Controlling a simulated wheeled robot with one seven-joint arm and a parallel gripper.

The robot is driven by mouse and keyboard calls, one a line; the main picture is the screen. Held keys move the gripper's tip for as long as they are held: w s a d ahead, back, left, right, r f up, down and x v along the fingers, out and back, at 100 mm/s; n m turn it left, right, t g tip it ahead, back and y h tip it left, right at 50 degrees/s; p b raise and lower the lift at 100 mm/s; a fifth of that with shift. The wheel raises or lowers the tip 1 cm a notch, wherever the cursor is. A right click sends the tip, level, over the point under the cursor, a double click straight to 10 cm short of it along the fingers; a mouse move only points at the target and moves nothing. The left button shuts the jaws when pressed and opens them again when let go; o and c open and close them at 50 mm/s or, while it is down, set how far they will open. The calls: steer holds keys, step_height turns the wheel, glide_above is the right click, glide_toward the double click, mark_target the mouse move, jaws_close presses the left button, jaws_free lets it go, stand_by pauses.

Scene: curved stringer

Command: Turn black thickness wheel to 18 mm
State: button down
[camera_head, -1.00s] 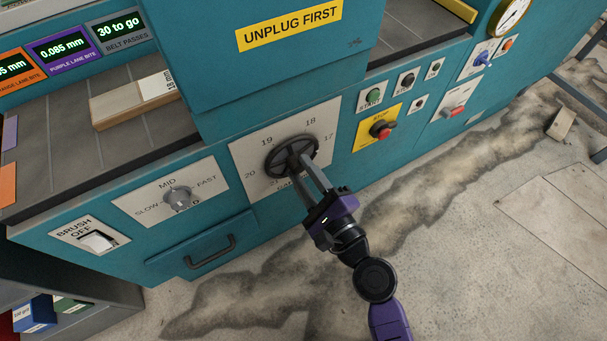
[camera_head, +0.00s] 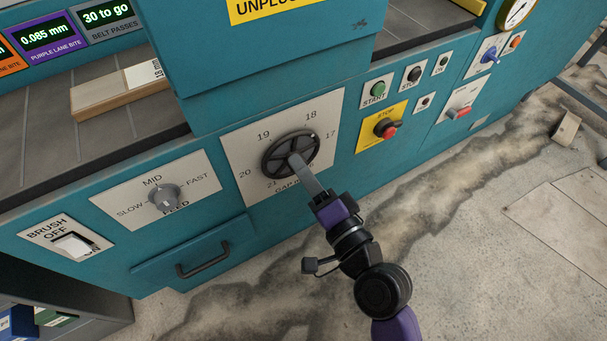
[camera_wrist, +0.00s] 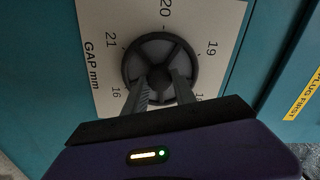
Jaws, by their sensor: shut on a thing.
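The black thickness wheel (camera_head: 277,155) sits on a white dial plate (camera_head: 240,144) on the teal machine front. Numbers 17, 18, 19, 20 and 21 ring it in the head view. My gripper (camera_head: 298,162) is shut on the wheel, its fingers reaching in from the lower right. In the wrist view the wheel (camera_wrist: 160,68) is at the centre, with both fingertips (camera_wrist: 162,80) at its lower half. The plate there reads "GAP mm". I cannot tell which number the wheel is set to.
A feed knob (camera_head: 165,197) and a drawer handle (camera_head: 203,259) are to the left. A red stop button (camera_head: 388,130) and start button (camera_head: 378,89) are to the right. A wooden board (camera_head: 118,95) lies on the belt. The floor at right is mostly clear.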

steer(key=shift+f+n+b, duration=0.15)
steer(key=shift+n+b, duration=0.5)
steer(key=shift+n, duration=0.95)
steer(key=c, duration=1)
jaws_free()
steer(key=v, duration=0.7)
steer(key=shift+s+d, duration=0.25)
steer(key=shift+s, duration=0.1)
